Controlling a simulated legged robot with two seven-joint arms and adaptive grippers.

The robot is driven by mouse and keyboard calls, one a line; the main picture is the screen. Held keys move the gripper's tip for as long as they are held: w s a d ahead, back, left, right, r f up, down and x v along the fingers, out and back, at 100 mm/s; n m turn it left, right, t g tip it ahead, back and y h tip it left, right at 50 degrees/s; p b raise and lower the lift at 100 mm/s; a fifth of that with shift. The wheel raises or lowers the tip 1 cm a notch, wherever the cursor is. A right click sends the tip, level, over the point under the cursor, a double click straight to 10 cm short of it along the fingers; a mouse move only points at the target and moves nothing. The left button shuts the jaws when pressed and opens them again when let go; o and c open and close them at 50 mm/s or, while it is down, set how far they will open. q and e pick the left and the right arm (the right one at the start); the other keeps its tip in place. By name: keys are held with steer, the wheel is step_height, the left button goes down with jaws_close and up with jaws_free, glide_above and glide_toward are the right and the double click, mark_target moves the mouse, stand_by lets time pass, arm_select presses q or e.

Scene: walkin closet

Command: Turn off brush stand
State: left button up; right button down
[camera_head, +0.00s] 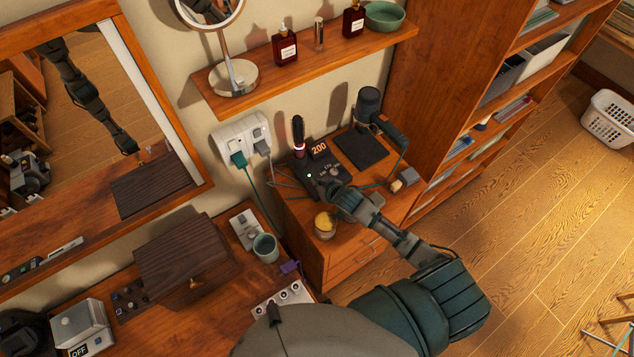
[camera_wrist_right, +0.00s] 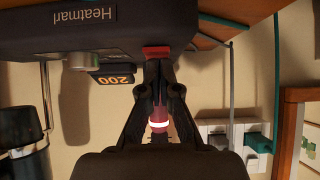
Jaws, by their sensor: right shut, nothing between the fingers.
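The brush stand (camera_head: 335,172) is a dark box on the small wooden cabinet, with a lit "200" display (camera_head: 319,149) and a small green light on its front. A round brush (camera_head: 298,137) stands upright at its back left. My right gripper (camera_head: 336,190) is shut and empty at the front of the stand. In the wrist view, which is upside down, the gripper's closed fingertips (camera_wrist_right: 156,62) are at a small red part (camera_wrist_right: 157,52) at the stand's edge; I cannot tell whether they touch it. The display reads 200 (camera_wrist_right: 116,80). My left gripper is not in view.
A hair dryer (camera_head: 370,105) stands behind right. A candle jar (camera_head: 325,226) is close below my right gripper. A wall socket (camera_head: 240,135) with plugs and cables is at the left. A shelf (camera_head: 300,62) with bottles hangs above.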

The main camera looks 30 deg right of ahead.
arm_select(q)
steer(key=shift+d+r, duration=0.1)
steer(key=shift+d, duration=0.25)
arm_select(e)
steer(key=shift+d+f, duration=0.1)
steer(key=shift+d, duration=0.2)
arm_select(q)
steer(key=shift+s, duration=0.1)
arm_select(e)
steer(key=shift+a, duration=0.25)
steer(key=shift+w+a, duration=0.1)
steer(key=shift+a, duration=0.05)
steer(key=shift+w+r, duration=0.25)
steer(key=shift+w, duration=0.3)
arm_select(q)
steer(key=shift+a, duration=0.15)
arm_select(e)
steer(key=shift+w, duration=0.15)
steer(key=shift+r, duration=0.1)
